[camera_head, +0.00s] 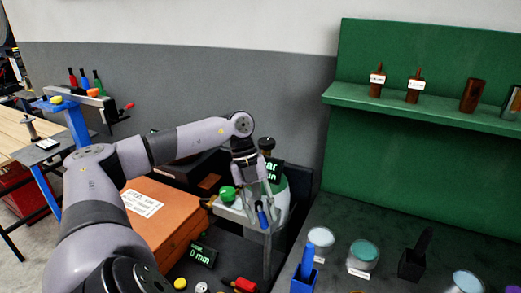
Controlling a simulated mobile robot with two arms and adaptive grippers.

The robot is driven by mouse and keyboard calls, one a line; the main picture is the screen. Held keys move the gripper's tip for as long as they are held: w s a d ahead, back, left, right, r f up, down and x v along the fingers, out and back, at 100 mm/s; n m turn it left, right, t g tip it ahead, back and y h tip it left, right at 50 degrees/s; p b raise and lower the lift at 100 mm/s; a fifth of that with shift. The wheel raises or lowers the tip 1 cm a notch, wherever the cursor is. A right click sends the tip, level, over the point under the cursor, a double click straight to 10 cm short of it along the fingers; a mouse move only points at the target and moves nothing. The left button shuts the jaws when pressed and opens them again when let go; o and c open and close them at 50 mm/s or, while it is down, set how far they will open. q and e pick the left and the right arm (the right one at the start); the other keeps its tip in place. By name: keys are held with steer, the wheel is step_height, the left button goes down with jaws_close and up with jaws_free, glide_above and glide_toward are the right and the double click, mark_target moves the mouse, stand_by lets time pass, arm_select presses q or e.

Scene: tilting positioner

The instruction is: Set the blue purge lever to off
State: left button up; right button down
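The blue purge lever (262,216) hangs, slightly tilted, at the front of a grey metal fixture near the middle of the picture. My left gripper (260,207) points down at it from above. Its two fingers look spread, one on each side of the lever's blue part; I cannot tell whether they touch it. Part of the lever is hidden by the fingers. My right gripper is not in view.
A green knob (227,193) sits just left of the lever. A pale green gas cylinder (283,198) stands close behind it. An orange box (165,215) lies to the left. A dark bench (400,225) with several cans and blue and black holders is on the right.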

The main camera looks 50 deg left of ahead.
arm_select(q)
steer(key=shift+o, duration=0.2)
steer(key=v, duration=1.2)
steer(key=shift+c, duration=0.6)
